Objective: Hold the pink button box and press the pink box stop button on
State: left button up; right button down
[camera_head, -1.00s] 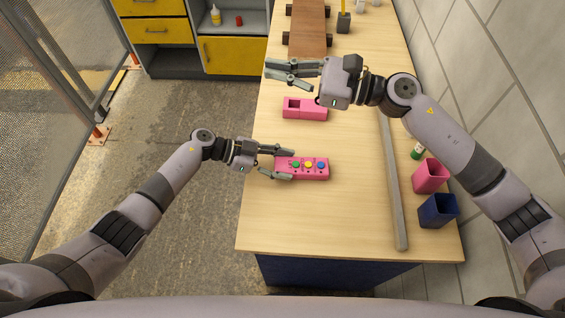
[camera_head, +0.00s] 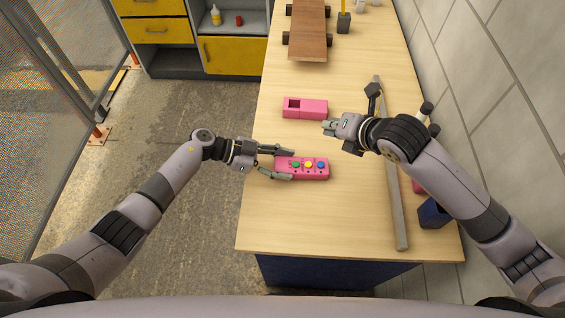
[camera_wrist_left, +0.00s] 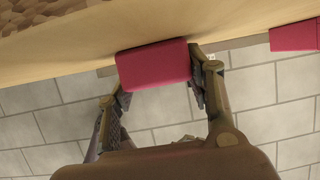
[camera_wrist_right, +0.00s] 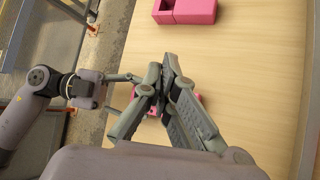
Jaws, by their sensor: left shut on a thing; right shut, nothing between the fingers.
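The pink button box (camera_head: 316,174) lies near the table's left edge, with green (camera_head: 296,165), yellow (camera_head: 308,164) and blue (camera_head: 320,166) buttons in a row on top. My left gripper (camera_head: 283,163) is shut on the box's left end. In the left wrist view the box (camera_wrist_left: 153,66) sits between the fingers. My right gripper (camera_head: 328,128) is shut and empty, apart from the box, above and behind its right end. In the right wrist view the shut fingers (camera_wrist_right: 166,82) cover most of the box.
A second pink box with a square hole (camera_head: 315,108) lies behind the button box. A long grey bar (camera_head: 395,205) runs along the right side. A dark blue bin (camera_head: 431,214) is at the right edge. The front table area is clear.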

aim_at(324, 163)
jog(key=shift+g, duration=0.3)
jog(key=shift+s+f, duration=0.2)
jog(key=shift+f, duration=1.4)
jog(key=shift+s+f, duration=0.2)
jog(key=shift+f, duration=1.45)
jog(key=shift+s+f, duration=0.2)
jog(key=shift+f, duration=1.4)
jog(key=shift+f, duration=0.45)
